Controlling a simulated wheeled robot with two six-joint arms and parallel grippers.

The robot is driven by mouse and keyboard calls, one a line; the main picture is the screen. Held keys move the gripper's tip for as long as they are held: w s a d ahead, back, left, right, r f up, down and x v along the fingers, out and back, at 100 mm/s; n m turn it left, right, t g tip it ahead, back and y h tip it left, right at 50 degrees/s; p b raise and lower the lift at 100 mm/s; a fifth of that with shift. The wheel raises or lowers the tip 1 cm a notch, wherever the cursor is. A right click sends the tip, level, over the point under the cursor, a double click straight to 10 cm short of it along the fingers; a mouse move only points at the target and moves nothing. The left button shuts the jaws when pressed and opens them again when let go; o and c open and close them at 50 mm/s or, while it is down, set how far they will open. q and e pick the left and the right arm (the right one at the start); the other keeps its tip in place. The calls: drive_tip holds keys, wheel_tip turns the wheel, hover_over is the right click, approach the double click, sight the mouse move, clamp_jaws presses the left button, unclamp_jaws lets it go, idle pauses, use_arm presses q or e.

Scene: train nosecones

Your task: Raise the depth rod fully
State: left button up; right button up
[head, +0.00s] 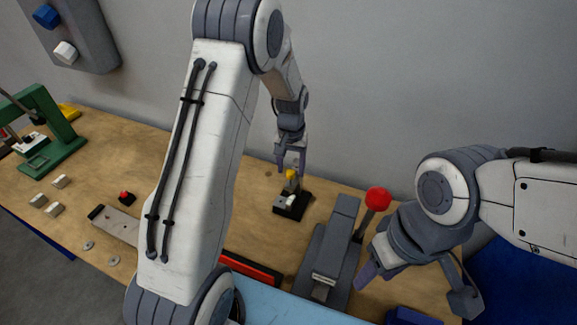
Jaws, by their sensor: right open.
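Contact with the knob cannot be made out. My right gripper (366,278) is open and empty, low beside the grey lever device, partly hidden by its own wrist.
A grey device (329,250) with a red ball lever (378,198) stands right of the fixture. A green press (47,130), small pale blocks (60,181), a red button (125,198) and washers (113,261) are at left. My left arm hides the table's middle.

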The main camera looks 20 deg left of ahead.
use_arm(q)
drive_tip(key=shift+r, duration=0.2)
wheel_tip(320, 180, up, 10)
drive_tip(key=b, duration=0.3)
use_arm(e)
wheel_tip(320, 180, down, 3)
drive_tip(key=shift+f, duration=0.1)
